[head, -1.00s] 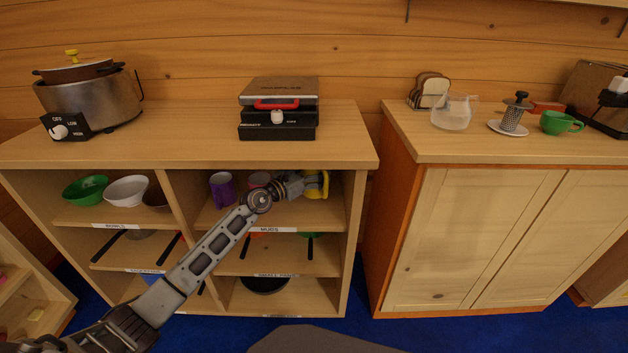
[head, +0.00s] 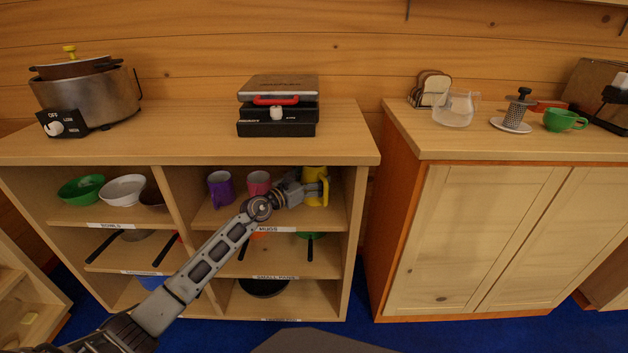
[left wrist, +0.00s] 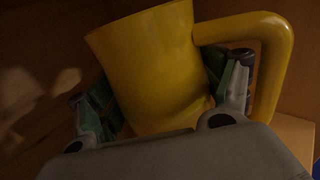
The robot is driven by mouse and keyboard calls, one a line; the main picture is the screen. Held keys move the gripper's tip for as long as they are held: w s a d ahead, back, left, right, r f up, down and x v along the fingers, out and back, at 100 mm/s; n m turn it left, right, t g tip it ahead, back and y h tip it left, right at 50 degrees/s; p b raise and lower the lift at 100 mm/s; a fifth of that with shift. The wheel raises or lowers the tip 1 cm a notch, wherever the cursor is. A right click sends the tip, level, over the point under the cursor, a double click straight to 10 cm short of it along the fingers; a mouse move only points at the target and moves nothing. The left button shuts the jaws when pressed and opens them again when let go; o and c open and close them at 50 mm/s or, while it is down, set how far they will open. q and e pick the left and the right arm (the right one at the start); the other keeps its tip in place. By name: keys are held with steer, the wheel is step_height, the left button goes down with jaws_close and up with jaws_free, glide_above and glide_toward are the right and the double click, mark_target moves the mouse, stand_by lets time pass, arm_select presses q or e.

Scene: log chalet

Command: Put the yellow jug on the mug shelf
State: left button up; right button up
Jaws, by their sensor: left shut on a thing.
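The yellow jug (head: 314,184) is inside the mug shelf compartment (head: 232,222), at its right side. My left gripper (head: 304,190) reaches in from the front left and is shut on the jug. In the left wrist view the jug (left wrist: 160,62) stands between the two fingers (left wrist: 168,112), with its handle to the right. It looks close to upright in the head view. Whether its base touches the shelf board is hidden by the gripper. My right gripper is not in view.
A purple mug (head: 221,188) and a pink mug (head: 258,183) stand left of the jug on the same shelf. The compartment's right wall (head: 355,195) is close to the jug. Bowls (head: 123,189) fill the left compartment. Pans lie below.

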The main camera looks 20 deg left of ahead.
mark_target(304, 183)
arm_select(q)
steer(key=o, duration=1.4)
steer(key=shift+f, duration=0.1)
steer(key=shift+v, duration=1.2)
steer(key=shift+p+v, duration=0.45)
steer(key=shift+v, duration=1)
steer(key=shift+s+a, duration=0.3)
steer(key=shift+s, duration=0.35)
steer(key=shift+v, duration=2.2)
steer(key=shift+s+a, duration=0.25)
steer(key=shift+s, duration=0.1)
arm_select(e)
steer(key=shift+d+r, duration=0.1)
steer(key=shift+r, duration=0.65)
